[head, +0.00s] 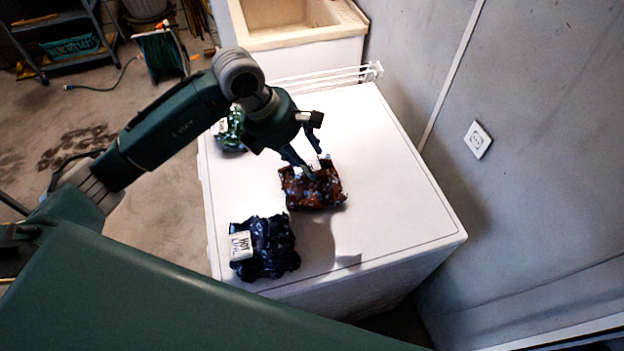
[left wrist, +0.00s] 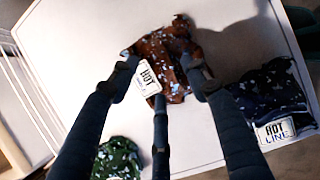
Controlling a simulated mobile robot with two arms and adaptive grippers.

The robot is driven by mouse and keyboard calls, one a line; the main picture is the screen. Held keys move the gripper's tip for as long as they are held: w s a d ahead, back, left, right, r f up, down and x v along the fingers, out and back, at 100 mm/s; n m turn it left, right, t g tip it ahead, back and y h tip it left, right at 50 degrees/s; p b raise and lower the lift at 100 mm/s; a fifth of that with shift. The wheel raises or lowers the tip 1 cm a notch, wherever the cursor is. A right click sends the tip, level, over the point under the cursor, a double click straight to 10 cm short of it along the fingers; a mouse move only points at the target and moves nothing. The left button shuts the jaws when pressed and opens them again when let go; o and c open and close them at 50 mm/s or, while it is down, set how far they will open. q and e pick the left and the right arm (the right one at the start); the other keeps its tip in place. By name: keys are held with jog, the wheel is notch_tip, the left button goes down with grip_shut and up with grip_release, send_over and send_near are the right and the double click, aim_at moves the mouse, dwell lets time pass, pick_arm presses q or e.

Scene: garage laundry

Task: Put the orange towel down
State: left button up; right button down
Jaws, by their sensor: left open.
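The orange towel (head: 318,194), a crumpled rusty-orange bundle with pale blue flecks, rests on the white appliance top (head: 390,200). My left gripper (head: 318,168) is directly over it, its fingertips at the towel's upper side. In the left wrist view the fingers (left wrist: 162,74) are spread open, with the towel (left wrist: 160,47) between and beyond them. A white tag reading "HOT" (left wrist: 148,78) lies against the towel between the fingers. Whether the fingertips touch the cloth is not clear. My right gripper is not in view.
A dark blue bundle (head: 270,248) with a white tag lies nearer the front edge. A green bundle (head: 231,132) lies at the left edge, partly behind my arm. A white rack (head: 330,76) and a sink (head: 290,22) stand behind; a grey wall is right. The appliance's right side is clear.

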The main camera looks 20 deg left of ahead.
pick_arm(q)
jog(key=x, duration=0.1)
jog(key=p+x, duration=0.1)
jog(key=x, duration=0.1)
jog(key=shift+s+f, duration=0.2)
jog(key=shift+f, duration=0.1)
jog(key=shift+w+d+f, duration=0.15)
jog(key=shift+f, duration=0.15)
grip_shut()
